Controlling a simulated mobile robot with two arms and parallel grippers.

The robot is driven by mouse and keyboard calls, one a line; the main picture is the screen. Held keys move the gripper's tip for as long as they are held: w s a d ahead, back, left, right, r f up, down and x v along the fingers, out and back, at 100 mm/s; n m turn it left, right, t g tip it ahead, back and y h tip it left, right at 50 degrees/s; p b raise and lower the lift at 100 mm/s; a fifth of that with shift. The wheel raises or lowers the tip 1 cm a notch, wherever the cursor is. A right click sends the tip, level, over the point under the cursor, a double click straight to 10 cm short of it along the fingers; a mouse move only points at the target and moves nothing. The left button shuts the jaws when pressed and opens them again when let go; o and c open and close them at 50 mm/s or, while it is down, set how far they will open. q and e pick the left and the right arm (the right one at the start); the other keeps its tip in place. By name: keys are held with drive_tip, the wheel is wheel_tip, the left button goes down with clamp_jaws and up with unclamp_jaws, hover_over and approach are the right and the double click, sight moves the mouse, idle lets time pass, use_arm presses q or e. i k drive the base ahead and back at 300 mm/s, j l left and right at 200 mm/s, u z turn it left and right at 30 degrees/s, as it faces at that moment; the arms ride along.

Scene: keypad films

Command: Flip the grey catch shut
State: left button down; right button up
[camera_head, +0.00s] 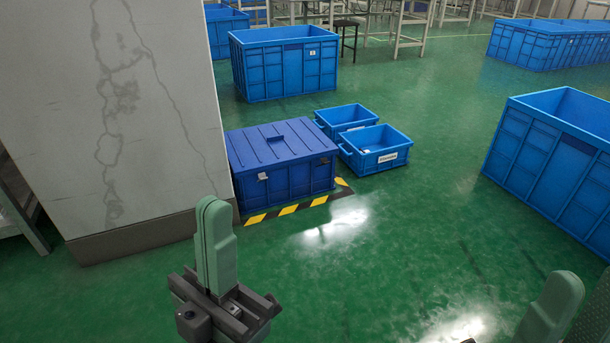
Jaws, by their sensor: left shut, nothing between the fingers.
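A dark blue lidded bin (290,185) stands on the floor against the pillar, with its lid (268,142) down. A small grey catch (262,176) shows on the left of its front side, just below the lid's edge. Whether either sits flipped up or down is too small to tell. My left gripper (228,306) is shut and empty at the bottom of the view, in front of the bin and well apart from it.
The cracked pillar (150,110) borders the bin on the left. Yellow-black floor tape (290,209) runs along its front. Two small open blue crates (372,160) (345,128) stand right of it. A large blue crate (555,165) is at right. Green floor between is clear.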

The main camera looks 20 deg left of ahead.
sight(262, 177)
drive_tip(key=i+j+z, duration=0.35)
drive_tip(key=i+j, duration=0.85)
